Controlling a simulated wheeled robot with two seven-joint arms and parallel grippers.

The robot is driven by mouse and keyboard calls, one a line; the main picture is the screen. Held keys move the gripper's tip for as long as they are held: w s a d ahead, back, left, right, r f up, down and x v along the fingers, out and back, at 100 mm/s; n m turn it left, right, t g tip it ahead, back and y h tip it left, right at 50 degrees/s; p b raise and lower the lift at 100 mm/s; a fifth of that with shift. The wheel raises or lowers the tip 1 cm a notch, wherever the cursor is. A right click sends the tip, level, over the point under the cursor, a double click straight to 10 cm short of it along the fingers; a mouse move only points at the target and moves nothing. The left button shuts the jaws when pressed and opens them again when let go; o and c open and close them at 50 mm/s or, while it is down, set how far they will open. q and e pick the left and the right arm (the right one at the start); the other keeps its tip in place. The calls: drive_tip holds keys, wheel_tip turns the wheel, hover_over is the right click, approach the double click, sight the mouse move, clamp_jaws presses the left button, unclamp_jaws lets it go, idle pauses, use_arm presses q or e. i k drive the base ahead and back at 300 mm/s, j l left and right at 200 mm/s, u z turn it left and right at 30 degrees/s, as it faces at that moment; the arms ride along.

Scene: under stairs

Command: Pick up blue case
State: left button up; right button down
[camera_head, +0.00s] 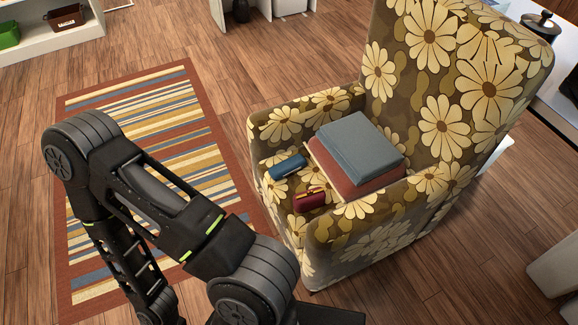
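The blue case (287,166) is a small, dark blue oblong. It lies on the seat of a flowered armchair (445,55), near the seat's front edge and the left armrest. No gripper touches it. One of my arms crosses the lower left of the view, in front of the chair. Its far end runs out of the bottom edge, and no gripper fingers show. My other arm is not in view.
A dark red case (309,199) with a gold-coloured clasp lies close to the blue case. Behind them is a stack with a grey-blue book (360,147) over a reddish-brown one (352,182). The armrests flank the seat. A striped rug (175,110) covers the floor at left.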

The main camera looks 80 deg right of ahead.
sight(288, 166)
drive_tip(key=i+z, duration=0.15)
drive_tip(key=z, duration=0.25)
drive_tip(key=i+z, duration=0.15)
drive_tip(key=z, duration=0.2)
drive_tip(key=i+j+z, duration=0.1)
drive_tip(key=z, duration=0.3)
drive_tip(key=i+j+z, duration=0.15)
drive_tip(key=z, duration=0.2)
drive_tip(key=i+z, duration=0.1)
drive_tip(key=z, duration=0.35)
drive_tip(key=i+j+z, duration=0.1)
drive_tip(key=z, duration=0.4)
drive_tip(key=i+j+z, duration=0.1)
drive_tip(key=z, duration=0.35)
drive_tip(key=j+z, duration=0.25)
drive_tip(key=z, duration=0.25)
drive_tip(key=i+j+z, duration=0.1)
drive_tip(key=z, duration=0.35)
drive_tip(key=j+z, duration=0.25)
drive_tip(key=z, duration=0.25)
drive_tip(key=j+z, duration=0.45)
drive_tip(key=l, duration=0.1)
